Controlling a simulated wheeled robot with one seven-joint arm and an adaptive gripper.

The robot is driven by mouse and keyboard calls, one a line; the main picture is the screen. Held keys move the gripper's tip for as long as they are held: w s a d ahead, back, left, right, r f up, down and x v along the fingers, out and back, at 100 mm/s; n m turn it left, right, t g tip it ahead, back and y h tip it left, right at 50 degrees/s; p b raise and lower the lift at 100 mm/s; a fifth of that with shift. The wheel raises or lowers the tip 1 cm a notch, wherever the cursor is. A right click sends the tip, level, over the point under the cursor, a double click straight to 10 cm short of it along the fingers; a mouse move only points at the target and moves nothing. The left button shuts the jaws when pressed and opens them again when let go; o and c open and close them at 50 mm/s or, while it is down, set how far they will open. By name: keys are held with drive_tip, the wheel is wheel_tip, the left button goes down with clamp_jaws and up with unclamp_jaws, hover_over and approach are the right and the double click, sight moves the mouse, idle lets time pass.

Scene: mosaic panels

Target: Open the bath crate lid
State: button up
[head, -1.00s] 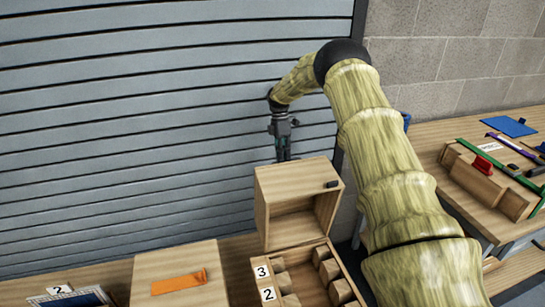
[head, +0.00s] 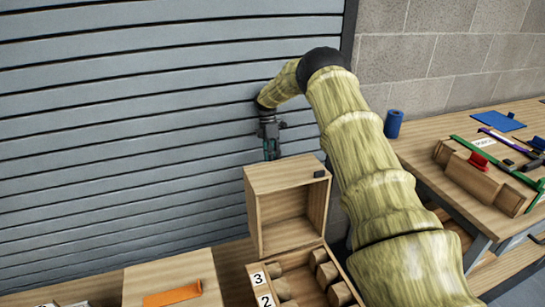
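A wooden crate (head: 345,275) stands at the bottom middle, with wooden cylinders inside and number cards 3 and 2 on its left edge. A hollow, box-like wooden lid (head: 285,178) with a small black knob stands raised at the crate's back, its open side facing me. I cannot read a name on this crate, so I cannot tell whether it is the bath crate. My gripper (head: 271,153) points down just behind the raised lid's top edge. I cannot tell whether it touches the lid. Its fingers look close together, but their gap is too small to judge.
A wooden box top with an orange handle (head: 172,294) lies to the left. A ribbed grey shutter (head: 120,130) rises behind. The right bench holds a blue cylinder (head: 393,124), a blue sheet (head: 500,121) and a wooden block with a red handle (head: 478,161).

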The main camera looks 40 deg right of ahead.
drive_tip(key=shift+x, duration=0.95)
drive_tip(key=shift+r, duration=0.2)
drive_tip(key=shift+r, duration=0.5)
wheel_tip(320, 180, up, 9)
drive_tip(key=shift+w+d+r, duration=0.1)
